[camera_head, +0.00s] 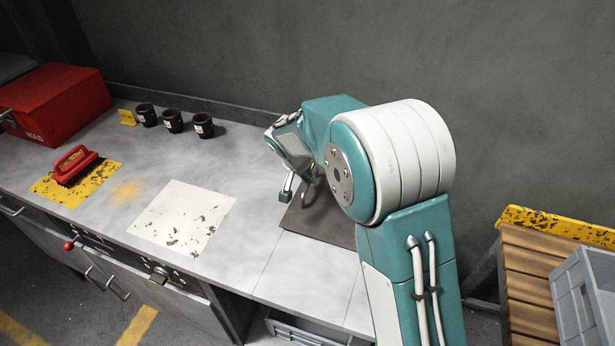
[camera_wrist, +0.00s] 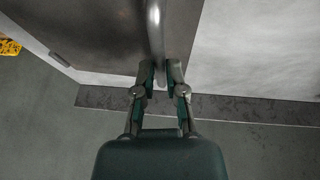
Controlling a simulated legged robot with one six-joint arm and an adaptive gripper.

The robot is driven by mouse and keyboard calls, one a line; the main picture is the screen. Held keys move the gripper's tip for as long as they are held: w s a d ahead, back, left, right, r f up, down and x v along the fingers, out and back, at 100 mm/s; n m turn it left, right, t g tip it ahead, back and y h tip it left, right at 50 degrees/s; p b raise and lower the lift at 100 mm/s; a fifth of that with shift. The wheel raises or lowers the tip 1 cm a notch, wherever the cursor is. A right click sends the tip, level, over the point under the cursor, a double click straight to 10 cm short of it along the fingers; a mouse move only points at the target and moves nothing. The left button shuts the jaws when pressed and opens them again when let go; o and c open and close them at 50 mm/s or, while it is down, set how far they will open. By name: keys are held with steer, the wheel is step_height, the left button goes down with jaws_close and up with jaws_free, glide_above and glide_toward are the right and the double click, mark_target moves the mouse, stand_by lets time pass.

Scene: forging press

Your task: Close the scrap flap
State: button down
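The scrap flap appears to be the dark brown plate (camera_head: 323,222) at the right part of the grey counter, partly hidden by my arm. It fills much of the upper left of the wrist view (camera_wrist: 95,35). A curved metal handle (camera_wrist: 154,28) runs along it. My gripper (camera_wrist: 160,76) has one finger on each side of the handle's near end, with little space between. I cannot tell whether the fingers press on it. In the head view my gripper (camera_head: 300,190) is low over the plate. The flap's exact tilt is unclear.
A red box (camera_head: 55,105), three dark cups (camera_head: 173,121), a red-handled brush (camera_head: 75,166) on a yellow mat and a pale worn sheet (camera_head: 183,217) occupy the counter's left and middle. The wall is close behind. A wooden slatted stand (camera_head: 528,285) with a grey crate (camera_head: 585,295) is at right.

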steer(key=shift+a+f+h, duration=0.25)
steer(key=shift+f+h, duration=0.25)
steer(key=shift+f, duration=0.4)
steer(key=shift+s+d+f, duration=0.1)
steer(key=shift+f, duration=0.05)
steer(key=c, duration=0.7)
jaws_free()
steer(key=shift+f, duration=0.15)
steer(key=shift+w+a, duration=0.2)
steer(key=shift+r, duration=0.2)
